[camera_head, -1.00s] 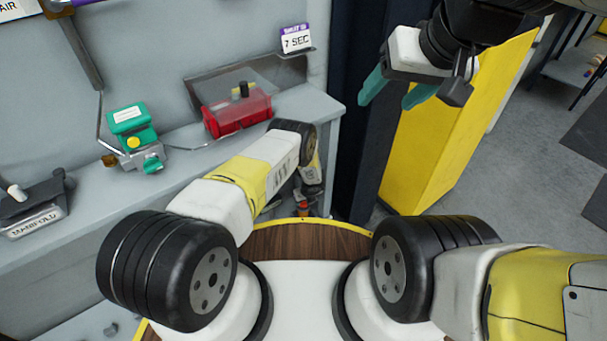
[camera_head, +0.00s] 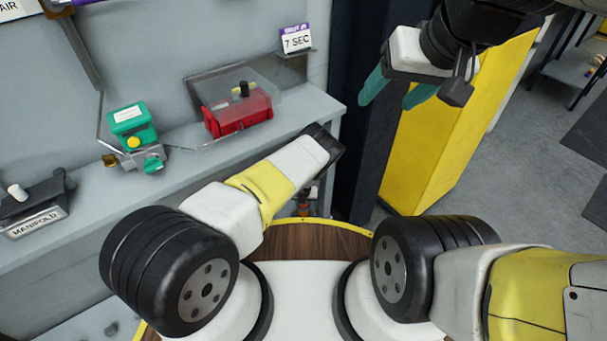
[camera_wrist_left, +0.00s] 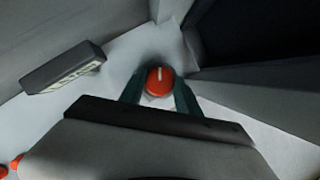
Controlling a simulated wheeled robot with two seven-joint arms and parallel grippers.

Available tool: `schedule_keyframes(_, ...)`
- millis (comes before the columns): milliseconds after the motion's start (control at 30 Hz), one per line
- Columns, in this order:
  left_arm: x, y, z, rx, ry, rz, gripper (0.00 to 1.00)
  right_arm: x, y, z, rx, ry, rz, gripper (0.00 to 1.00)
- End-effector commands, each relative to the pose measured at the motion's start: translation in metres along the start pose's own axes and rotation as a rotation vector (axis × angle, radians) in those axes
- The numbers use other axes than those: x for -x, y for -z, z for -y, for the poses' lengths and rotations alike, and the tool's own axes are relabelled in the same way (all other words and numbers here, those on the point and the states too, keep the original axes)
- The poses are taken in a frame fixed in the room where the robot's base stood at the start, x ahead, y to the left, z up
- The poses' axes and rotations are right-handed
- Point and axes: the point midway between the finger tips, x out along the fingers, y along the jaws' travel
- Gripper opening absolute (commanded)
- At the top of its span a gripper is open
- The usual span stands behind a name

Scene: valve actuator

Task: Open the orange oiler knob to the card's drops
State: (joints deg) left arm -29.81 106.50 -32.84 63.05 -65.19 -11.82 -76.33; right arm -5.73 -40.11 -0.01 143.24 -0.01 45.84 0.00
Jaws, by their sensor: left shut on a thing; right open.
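The orange oiler knob (camera_wrist_left: 159,81) shows in the left wrist view, round, with a pale line mark on its top. My left gripper (camera_wrist_left: 160,88) has a green finger on each side of the knob and is shut on it. In the head view, a small orange part (camera_head: 304,210) shows low beside my left forearm, and my arm hides most of that spot. My right gripper (camera_head: 393,97) is open and empty, in front of the yellow cabinet at upper right. I see no card with drops that I can read.
A grey ledge (camera_head: 185,180) carries a green valve unit (camera_head: 133,128), a red box (camera_head: 237,112) under a clear cover and a manifold block (camera_head: 35,215). A "7 SEC" card (camera_head: 296,40) stands behind. A plate with unreadable lettering (camera_wrist_left: 62,67) is left of the knob.

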Motion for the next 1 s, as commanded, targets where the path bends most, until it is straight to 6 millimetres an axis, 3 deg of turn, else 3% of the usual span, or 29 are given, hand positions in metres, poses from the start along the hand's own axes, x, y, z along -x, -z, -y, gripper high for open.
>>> schedule_keyframes(1000, -0.0016, -0.0013, -0.0055, -0.822, 0.342, -0.001, 0.00, 0.0000, 0.0000, 0.0000, 0.000, 0.000, 0.000, 0.62)
